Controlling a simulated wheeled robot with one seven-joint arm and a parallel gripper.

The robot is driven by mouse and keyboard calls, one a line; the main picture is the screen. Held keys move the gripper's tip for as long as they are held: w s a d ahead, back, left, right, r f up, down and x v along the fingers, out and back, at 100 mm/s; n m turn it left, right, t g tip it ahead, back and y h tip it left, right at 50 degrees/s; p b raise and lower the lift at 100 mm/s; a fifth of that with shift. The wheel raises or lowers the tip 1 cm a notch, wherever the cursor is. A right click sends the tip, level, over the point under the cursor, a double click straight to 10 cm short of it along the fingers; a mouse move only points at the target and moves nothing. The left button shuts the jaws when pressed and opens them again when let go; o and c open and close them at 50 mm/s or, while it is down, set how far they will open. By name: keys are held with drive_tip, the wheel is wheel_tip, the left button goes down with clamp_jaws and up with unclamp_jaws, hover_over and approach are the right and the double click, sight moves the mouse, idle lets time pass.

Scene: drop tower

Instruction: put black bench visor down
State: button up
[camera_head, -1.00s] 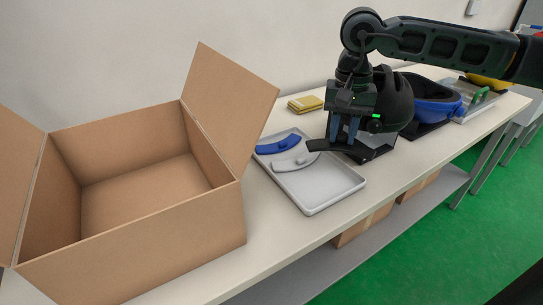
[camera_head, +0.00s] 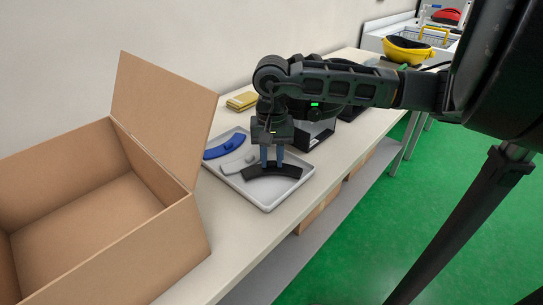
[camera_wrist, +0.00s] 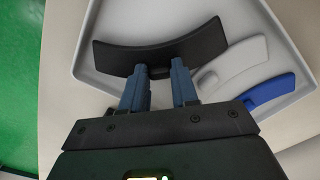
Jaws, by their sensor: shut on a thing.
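The black bench visor (camera_head: 272,172) is a curved dark strip at the right side of the light grey tray (camera_head: 268,205). It also shows in the wrist view (camera_wrist: 160,52), over the tray floor, with its middle tab between my fingertips. My gripper (camera_head: 272,163) points down and is shut on that tab. I cannot tell whether the visor touches the tray floor. A white visor (camera_head: 238,164) and a blue visor (camera_head: 224,146) lie side by side in the tray, to the left of the black one and apart from it.
A large open cardboard box (camera_head: 180,240) stands left of the tray. A yellow stack (camera_head: 242,101) lies behind the tray by the wall. A dark stand (camera_head: 318,135) is right of my gripper. A yellow helmet shell (camera_head: 408,51) sits farther along the bench.

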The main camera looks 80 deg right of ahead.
sight(272, 162)
drive_tip(key=shift+f+b, duration=0.25)
drive_tip(key=shift+b, duration=0.05)
drive_tip(key=o, duration=0.8)
drive_tip(key=shift+c, duration=0.2)
drive_tip(key=shift+r+p, duration=0.35)
drive_tip(key=shift+r, duration=0.1)
wheel_tip(272, 162, up, 12)
drive_tip(key=shift+f, duration=0.25)
